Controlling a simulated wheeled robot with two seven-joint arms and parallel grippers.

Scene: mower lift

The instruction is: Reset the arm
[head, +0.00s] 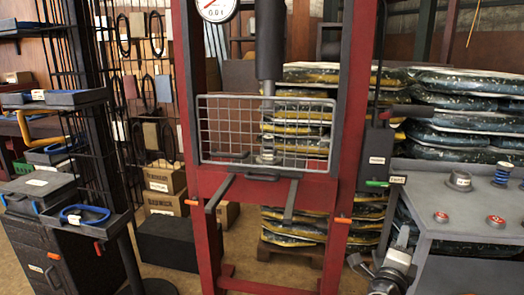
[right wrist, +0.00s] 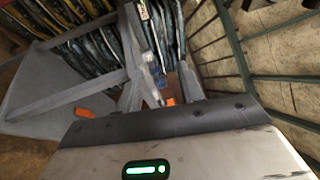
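My left gripper and arm are not in view. The red press (head: 339,110) stands upright in the middle, with a closed-looking wire mesh guard (head: 222,129) across its opening and two grey bars (head: 291,201) jutting toward me.
The grey bench (head: 450,212) at right bears red-topped round parts (head: 495,222), a grey ring (head: 459,180) and a blue spring (head: 502,174). Stacked bags (head: 455,82) stand behind. A tray stand (head: 88,222) and black cabinet (head: 38,262) are at left. Some floor is open around the press.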

